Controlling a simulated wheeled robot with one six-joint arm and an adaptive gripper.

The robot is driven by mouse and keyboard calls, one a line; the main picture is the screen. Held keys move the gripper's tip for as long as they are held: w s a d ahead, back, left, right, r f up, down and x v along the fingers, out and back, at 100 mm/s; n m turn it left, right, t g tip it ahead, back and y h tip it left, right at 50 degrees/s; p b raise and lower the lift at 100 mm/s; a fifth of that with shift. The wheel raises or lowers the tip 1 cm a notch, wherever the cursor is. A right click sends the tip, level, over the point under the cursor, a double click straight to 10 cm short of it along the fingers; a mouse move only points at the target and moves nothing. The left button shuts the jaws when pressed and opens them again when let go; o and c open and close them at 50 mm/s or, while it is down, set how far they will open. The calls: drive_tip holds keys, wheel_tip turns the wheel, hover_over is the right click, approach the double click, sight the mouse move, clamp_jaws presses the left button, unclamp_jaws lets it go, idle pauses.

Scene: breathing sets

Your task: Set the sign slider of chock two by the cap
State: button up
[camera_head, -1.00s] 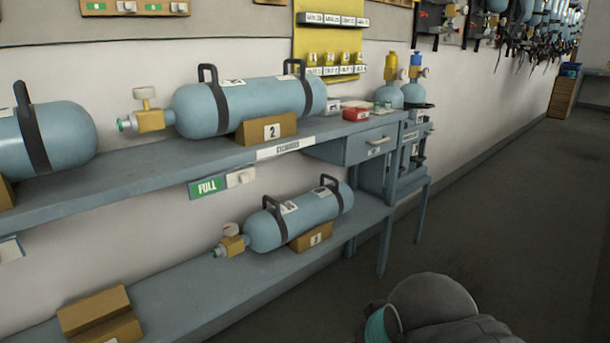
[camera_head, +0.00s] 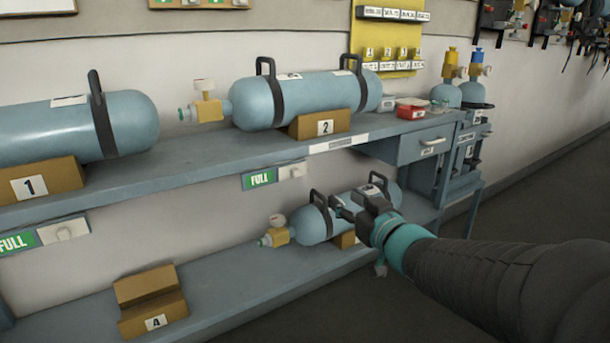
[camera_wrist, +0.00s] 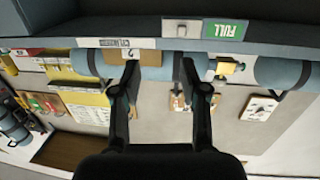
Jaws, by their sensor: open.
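Chock two (camera_head: 325,123), a tan block labelled 2, sits on the upper shelf under a light-blue cylinder (camera_head: 310,98). Below the shelf edge, its sign slider (camera_head: 260,179) shows green with FULL. The pale cap (camera_head: 291,172) is at the sign's right end. In the wrist view, which is upside down, the green FULL sign (camera_wrist: 225,30) and the cap (camera_wrist: 182,29) show at the top. My gripper (camera_head: 343,206) is open and empty, below and right of the cap, in front of the lower cylinder. In the wrist view my fingertips (camera_wrist: 158,66) are spread apart, clear of the cap.
Chock one (camera_head: 29,187) holds another cylinder (camera_head: 60,128) at left, with its own FULL sign (camera_head: 18,243) below. Empty chock four (camera_head: 153,305) is on the lower shelf (camera_head: 225,290). A drawer (camera_head: 425,145) is at right. The upper shelf (camera_head: 215,165) overhangs the sign's area.

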sight(297, 174)
drive_tip(key=w+a, duration=0.3)
drive_tip(key=w+a+y, duration=0.1)
drive_tip(key=w+a, duration=0.2)
drive_tip(key=w, duration=0.1)
drive_tip(key=w+a+n+y, duration=0.1)
drive_tip(key=w+a, duration=0.3)
drive_tip(key=shift+w+r+g, duration=0.15)
drive_tip(key=shift+g, duration=0.15)
clamp_jaws()
